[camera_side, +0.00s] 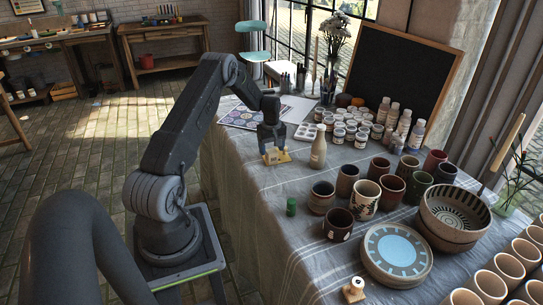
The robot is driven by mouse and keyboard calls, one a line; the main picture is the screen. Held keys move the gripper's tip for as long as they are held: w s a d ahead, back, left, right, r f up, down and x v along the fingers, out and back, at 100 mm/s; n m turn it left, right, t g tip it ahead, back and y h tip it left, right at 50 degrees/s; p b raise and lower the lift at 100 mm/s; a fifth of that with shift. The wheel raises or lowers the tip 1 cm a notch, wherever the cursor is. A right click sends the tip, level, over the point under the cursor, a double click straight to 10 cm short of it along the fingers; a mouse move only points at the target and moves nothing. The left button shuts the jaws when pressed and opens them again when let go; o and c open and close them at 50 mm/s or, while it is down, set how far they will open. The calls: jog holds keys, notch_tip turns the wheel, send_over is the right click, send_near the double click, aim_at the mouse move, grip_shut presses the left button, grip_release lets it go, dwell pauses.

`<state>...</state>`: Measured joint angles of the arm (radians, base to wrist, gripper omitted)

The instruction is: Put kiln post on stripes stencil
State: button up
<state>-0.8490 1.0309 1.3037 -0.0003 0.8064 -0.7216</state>
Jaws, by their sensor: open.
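My gripper (273,149) is open and pointing down, low over the left part of the cloth-covered table. Its fingertips are at a small pale yellow-tan piece (275,158); I cannot tell whether they touch it. I cannot tell whether this piece is the stripes stencil or the kiln post, as it is small and partly hidden by the fingers. A small tan block with a white round part (353,288) is at the table's near edge.
A pale bottle (319,148) stands close to the right of my gripper. Several cups (365,198), a blue-centred plate (397,252) and stacked bowls (453,213) crowd the right. Paint jars (351,127) stand behind.

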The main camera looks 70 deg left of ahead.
aim_at(272, 152)
notch_tip(272, 152, up, 7)
jog(key=shift+r, duration=0.2)
jog(key=d+r+m+t+y, duration=0.1)
jog(key=d+r+m, duration=0.3)
jog(key=d+r, duration=0.7)
jog(key=d+r+m+t, duration=0.2)
jog(key=d+r+m, duration=0.3)
jog(key=d+r, duration=0.7)
jog(key=s+d+m+t+h, duration=0.1)
jog(key=s+d+m, duration=0.8)
jog(key=s+d, duration=1)
jog(key=shift+t, duration=0.8)
